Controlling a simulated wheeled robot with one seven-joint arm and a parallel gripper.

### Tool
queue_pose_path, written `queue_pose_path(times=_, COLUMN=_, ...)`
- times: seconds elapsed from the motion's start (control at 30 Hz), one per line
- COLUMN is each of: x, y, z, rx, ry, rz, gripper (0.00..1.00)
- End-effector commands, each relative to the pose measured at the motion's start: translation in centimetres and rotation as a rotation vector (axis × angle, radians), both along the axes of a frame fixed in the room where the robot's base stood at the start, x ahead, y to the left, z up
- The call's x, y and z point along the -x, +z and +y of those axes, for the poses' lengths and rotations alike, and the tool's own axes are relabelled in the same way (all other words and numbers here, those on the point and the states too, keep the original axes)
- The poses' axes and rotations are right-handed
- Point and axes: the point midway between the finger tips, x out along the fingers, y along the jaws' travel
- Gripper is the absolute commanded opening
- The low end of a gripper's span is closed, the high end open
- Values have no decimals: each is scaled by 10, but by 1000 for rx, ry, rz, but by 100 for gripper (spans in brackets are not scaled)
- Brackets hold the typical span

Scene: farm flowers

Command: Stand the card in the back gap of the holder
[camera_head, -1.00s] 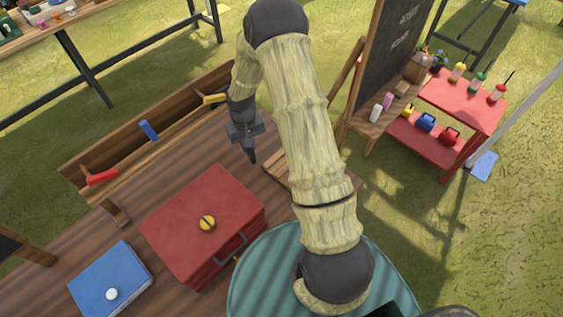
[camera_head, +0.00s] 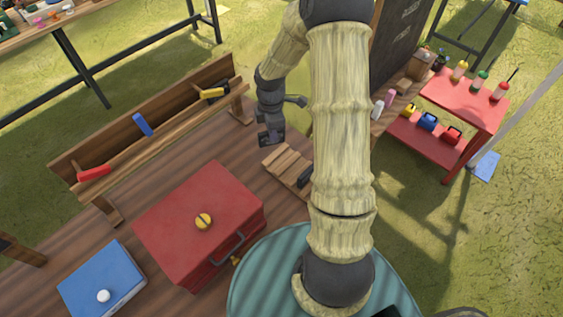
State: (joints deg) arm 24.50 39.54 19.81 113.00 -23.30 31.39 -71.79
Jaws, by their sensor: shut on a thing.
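My gripper (camera_head: 270,137) hangs above the far side of the brown table, just up and left of a slatted wooden piece. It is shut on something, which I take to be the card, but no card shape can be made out. The slatted wooden piece (camera_head: 284,163), which looks like the holder, lies on the table to the right of the red box. My arm hides its right part. A small dark piece (camera_head: 305,176) shows at its right side; I cannot tell what it is.
A red box (camera_head: 190,212) with a handle and a blue box (camera_head: 92,283) with a white knob stand on the table (camera_head: 172,175). A wooden rack (camera_head: 150,120) with red, blue and yellow pieces runs along the back. A round teal surface (camera_head: 260,275) is in front.

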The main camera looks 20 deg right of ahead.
Motion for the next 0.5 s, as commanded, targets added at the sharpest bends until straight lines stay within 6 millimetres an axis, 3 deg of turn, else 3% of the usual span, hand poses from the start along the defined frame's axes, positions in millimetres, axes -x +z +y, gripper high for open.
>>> queue_pose_path(times=0.3, x=14, y=10, z=-22, rx=9, ry=433, rz=-3, gripper=0)
queue_pose_path(times=0.5, x=16, y=13, z=-24, rx=10, ry=515, rz=-3, gripper=0)
